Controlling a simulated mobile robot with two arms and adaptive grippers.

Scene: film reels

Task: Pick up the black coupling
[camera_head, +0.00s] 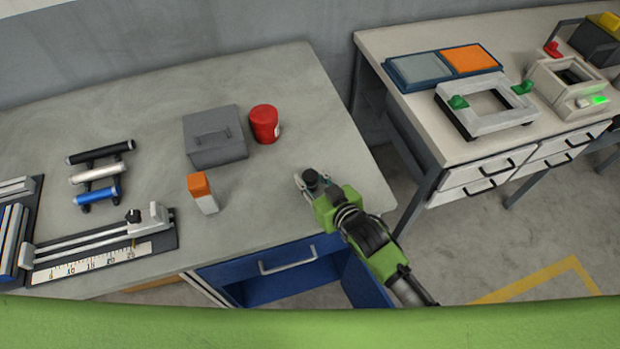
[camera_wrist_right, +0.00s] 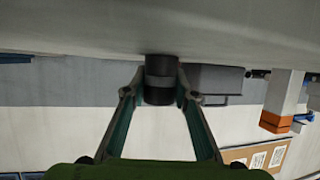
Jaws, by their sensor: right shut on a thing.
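The black coupling (camera_wrist_right: 160,82) is a short dark cylinder with a greyer middle band. In the right wrist view it is between the fingertips of my right gripper (camera_wrist_right: 161,97), which is shut on it. The coupling appears to touch or nearly touch the table surface. In the head view the dark coupling (camera_head: 311,179) shows at the tip of my right gripper (camera_head: 309,187), near the right front part of the grey table. My left gripper is not in view.
On the grey table (camera_head: 130,130) stand a grey box (camera_head: 215,137), a red can (camera_head: 264,124), an orange-white block (camera_head: 202,193), a rack of rods (camera_head: 97,174) and a ruler fixture (camera_head: 100,250). A blue drawer (camera_head: 290,285) is open below. A white bench (camera_head: 420,50) stands right.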

